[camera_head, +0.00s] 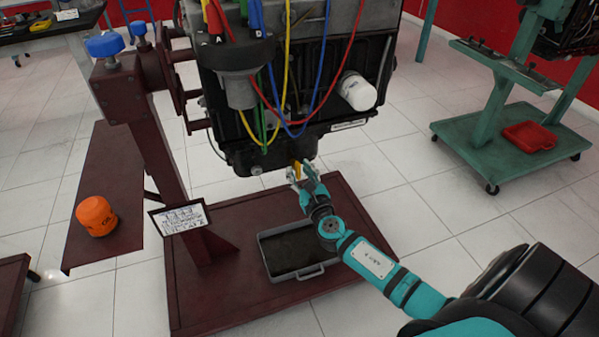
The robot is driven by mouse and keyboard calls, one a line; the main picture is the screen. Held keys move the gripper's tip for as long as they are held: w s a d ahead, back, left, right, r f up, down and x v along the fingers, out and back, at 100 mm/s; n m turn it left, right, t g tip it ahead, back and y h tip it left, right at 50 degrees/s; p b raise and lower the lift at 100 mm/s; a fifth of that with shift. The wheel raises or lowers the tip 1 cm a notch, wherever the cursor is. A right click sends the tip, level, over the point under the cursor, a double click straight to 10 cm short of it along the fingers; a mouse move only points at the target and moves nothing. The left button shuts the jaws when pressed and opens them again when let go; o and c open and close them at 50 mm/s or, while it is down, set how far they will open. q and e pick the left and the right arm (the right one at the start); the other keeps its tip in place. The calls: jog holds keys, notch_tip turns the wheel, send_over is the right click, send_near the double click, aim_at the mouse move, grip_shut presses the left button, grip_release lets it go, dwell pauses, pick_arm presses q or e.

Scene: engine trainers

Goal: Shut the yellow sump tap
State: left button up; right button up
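The yellow sump tap (297,167) shows as a small yellow piece at the bottom of the engine (262,158), partly hidden by my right gripper. My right gripper (300,174) is at the tap, with its fingers on either side of it. The fingers look apart; I cannot tell whether they touch the tap. The tap's exact angle is too small to make out. My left gripper is not in view.
A grey drain tray (318,271) lies on the maroon stand base (235,300) below the engine. An orange canister (96,216) stands on a maroon shelf at left. Coloured cables hang down the engine front. A green trolley with a red tray (530,137) stands at right.

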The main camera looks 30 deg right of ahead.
jog(key=shift+w, duration=0.15)
jog(key=shift+c, duration=0.4)
grip_shut()
